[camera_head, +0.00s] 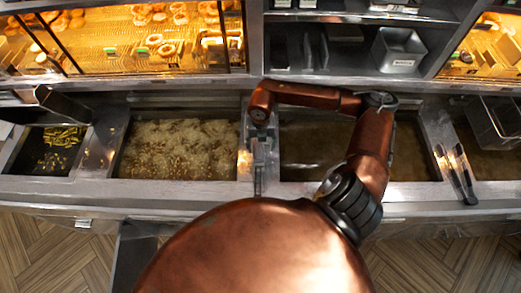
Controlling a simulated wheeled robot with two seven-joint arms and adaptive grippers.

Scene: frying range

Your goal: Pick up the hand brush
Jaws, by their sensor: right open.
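My right arm reaches over the fryer counter, and my right gripper (258,178) points down at the metal divider between two oil vats. Its jaws are open, seen nearly edge-on, and I see nothing held in them. I cannot clearly make out the hand brush; the gripper and wrist may hide part of the divider under them. Two slim dark tools (457,174) with pale metal parts lie on the divider to the right, well apart from the gripper; I cannot tell what they are. My left gripper is not in view.
A bubbling vat (175,148) lies left of the gripper, a calmer dark vat (310,150) right. A fryer basket (497,120) is at the far right. Lit food cases (130,40) and a shelf with a metal bin (398,50) stand behind. Wooden floor (50,255) lies in front.

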